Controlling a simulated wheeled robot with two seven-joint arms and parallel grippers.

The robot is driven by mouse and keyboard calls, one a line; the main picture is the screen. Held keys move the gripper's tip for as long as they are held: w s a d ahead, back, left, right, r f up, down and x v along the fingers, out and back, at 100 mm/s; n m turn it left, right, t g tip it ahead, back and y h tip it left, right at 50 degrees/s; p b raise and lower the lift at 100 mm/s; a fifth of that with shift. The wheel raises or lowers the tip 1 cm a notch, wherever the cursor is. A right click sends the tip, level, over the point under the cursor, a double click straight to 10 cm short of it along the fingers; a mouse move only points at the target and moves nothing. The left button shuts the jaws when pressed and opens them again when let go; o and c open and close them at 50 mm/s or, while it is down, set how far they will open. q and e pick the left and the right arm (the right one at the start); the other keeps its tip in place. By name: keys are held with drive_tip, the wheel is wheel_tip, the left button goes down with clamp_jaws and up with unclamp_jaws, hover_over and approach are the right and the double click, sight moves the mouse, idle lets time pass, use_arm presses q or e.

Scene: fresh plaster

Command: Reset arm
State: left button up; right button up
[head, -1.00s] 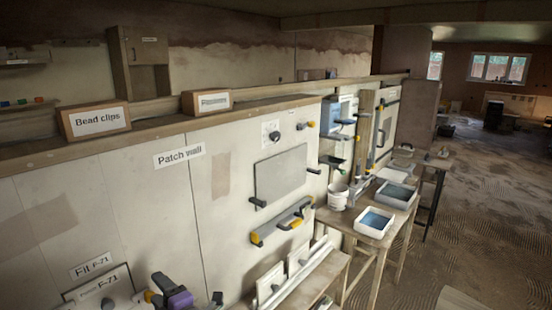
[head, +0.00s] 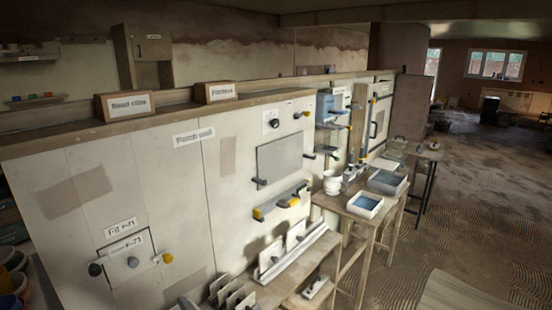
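Neither of my grippers shows in the head view now, and no part of my arms can be made out. The long pale patch wall (head: 150,190) fills the left and middle of the view. Low on it is a panel (head: 128,258) with dark and yellow knobs, under a label reading "Fit" and a blurred number. A grey board (head: 281,165) is fixed higher up, with a shelf (head: 283,207) holding yellow-ended items below it.
A low rack of pale plates (head: 235,295) is at the bottom. Label boxes (head: 125,106) sit on the ledge. Open combed floor (head: 470,220) lies right.

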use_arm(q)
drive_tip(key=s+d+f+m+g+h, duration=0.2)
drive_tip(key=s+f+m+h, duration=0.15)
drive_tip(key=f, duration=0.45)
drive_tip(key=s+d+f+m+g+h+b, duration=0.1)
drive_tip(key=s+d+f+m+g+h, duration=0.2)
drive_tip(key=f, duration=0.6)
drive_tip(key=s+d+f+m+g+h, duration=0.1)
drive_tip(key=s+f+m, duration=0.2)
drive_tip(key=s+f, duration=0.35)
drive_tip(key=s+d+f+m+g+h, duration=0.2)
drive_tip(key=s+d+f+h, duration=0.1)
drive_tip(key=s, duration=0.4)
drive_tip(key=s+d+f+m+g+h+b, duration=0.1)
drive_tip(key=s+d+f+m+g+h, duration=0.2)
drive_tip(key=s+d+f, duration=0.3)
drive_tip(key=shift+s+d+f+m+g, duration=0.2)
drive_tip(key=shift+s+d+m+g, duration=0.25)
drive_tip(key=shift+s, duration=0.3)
